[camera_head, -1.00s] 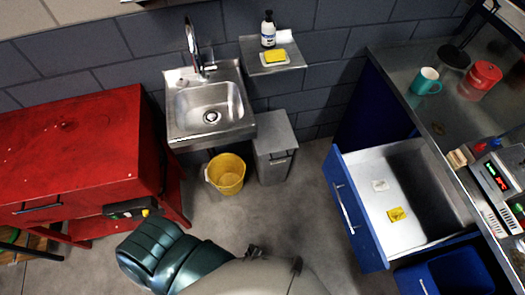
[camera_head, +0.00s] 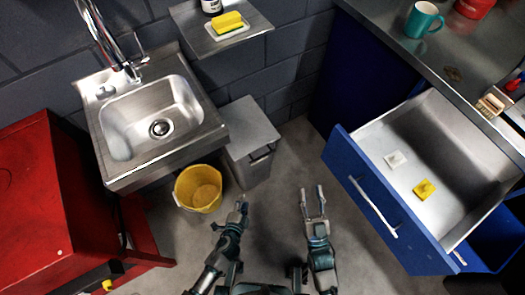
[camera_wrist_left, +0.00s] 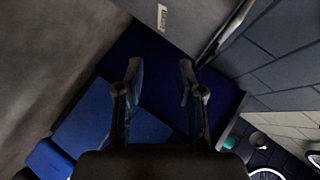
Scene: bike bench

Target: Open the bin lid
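The grey metal bin (camera_head: 252,150) stands on the floor beside the sink, with its flat lid (camera_head: 247,127) shut. A small handle shows on its front. My left gripper (camera_head: 242,208) is just in front of and below the bin, apart from it. In the left wrist view its two fingers (camera_wrist_left: 160,75) stand apart with nothing between them. My right gripper (camera_head: 313,196) is to the right of the bin over bare floor, open and empty.
A yellow bucket (camera_head: 198,188) stands left of my left gripper, below the sink (camera_head: 152,120). A wall shelf (camera_head: 222,34) with a sponge hangs above the bin. An open blue drawer (camera_head: 378,205) juts out at right. A red cabinet (camera_head: 40,210) is at left.

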